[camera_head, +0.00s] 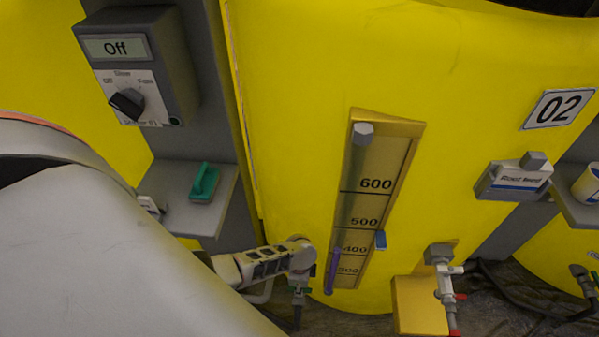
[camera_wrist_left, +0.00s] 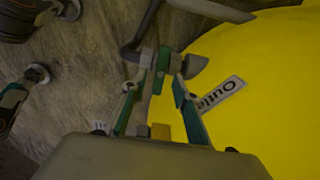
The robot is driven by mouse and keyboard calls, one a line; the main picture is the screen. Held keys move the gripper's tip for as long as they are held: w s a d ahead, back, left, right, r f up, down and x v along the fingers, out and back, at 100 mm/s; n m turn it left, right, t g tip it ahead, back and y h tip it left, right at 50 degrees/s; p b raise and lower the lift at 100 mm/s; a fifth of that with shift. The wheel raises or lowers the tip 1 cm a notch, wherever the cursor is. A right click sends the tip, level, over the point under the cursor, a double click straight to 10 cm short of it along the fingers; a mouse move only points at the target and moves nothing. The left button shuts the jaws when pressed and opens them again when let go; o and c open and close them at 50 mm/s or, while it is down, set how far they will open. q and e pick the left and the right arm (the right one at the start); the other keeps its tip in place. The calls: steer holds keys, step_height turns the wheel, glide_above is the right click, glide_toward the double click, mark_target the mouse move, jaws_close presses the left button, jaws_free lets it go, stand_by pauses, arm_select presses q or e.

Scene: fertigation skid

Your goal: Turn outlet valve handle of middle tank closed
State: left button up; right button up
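The yellow middle tank (camera_head: 300,60) carries the plate 02 (camera_head: 559,109). My left gripper (camera_head: 304,262) is low at the tank's left front, by a grey outlet valve (camera_head: 298,297) with a little green showing. In the left wrist view my left gripper's fingers (camera_wrist_left: 161,62) come together around a narrow teal-green piece, which looks like the outlet valve handle (camera_wrist_left: 163,60). Grey valve parts show just beyond the fingertips. A partly cut label reading "Outle" (camera_wrist_left: 220,95) is on the tank beside them. The handle's full shape and angle are hidden. My right gripper is not in view.
A grey control box (camera_head: 142,65) reading Off hangs above a shelf (camera_head: 222,208) with a teal object. A brass level gauge (camera_head: 398,160) stands right of the gripper. Another fitting with red handles (camera_head: 447,285) and hoses (camera_head: 520,310) lie further right.

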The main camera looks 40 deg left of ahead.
arm_select(q)
step_height(320, 180, up, 10)
steer(key=shift+f, duration=0.25)
stand_by(0.3)
stand_by(0.3)
steer(key=s+d+r+n+t+h+p, duration=0.1)
steer(key=s+d+r+n+t+p, duration=0.1)
steer(key=r, duration=0.5)
steer(key=s+d+r+n+t+p, duration=0.2)
steer(key=s+r+n+t+p, duration=0.1)
steer(key=r, duration=0.4)
steer(key=s+d+r+n+t+h+p, duration=0.1)
steer(key=s+d+r+n+t+p, duration=0.1)
steer(key=s+r+t, duration=0.2)
step_height(320, 180, up, 4)
steer(key=shift+s+d+f+n+t+h, duration=0.2)
steer(key=shift+s+n+t+h, duration=0.1)
steer(key=shift+t, duration=0.5)
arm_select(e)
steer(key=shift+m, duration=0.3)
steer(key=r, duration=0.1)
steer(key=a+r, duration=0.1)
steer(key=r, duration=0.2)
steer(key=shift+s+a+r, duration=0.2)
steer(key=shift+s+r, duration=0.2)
